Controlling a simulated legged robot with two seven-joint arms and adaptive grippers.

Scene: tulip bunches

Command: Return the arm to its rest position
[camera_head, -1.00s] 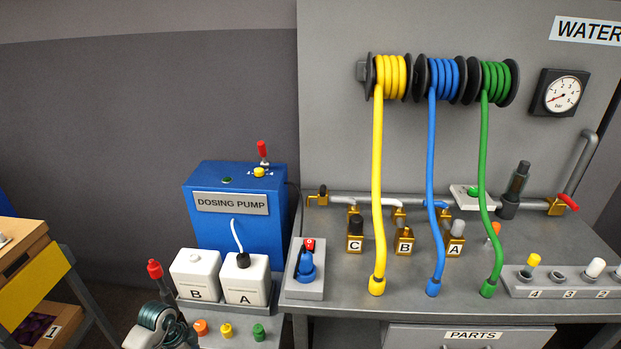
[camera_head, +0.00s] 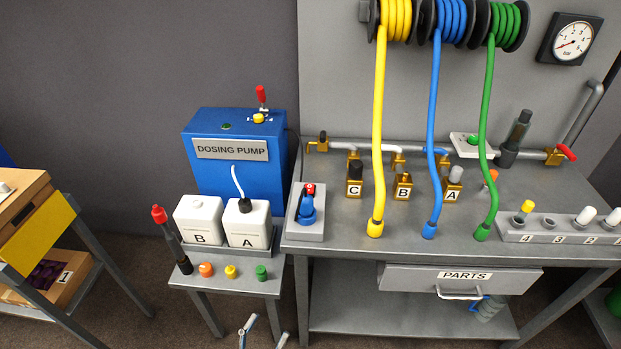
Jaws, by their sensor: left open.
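My left gripper (camera_head: 264,334) shows only as two thin grey fingertips at the bottom edge, left of centre. The fingertips are apart with nothing between them. They are below and in front of the small grey table (camera_head: 232,286) that holds the dosing pump's containers, and appear to touch nothing. The rest of the left arm is out of the picture. My right gripper is not in view.
The blue dosing pump (camera_head: 240,170), white containers B (camera_head: 198,220) and A (camera_head: 247,223), and orange, yellow and green caps stand behind. The metal workbench (camera_head: 330,240) with its parts drawer (camera_head: 460,280) is right. A wooden rack (camera_head: 25,215) is left. Floor between is clear.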

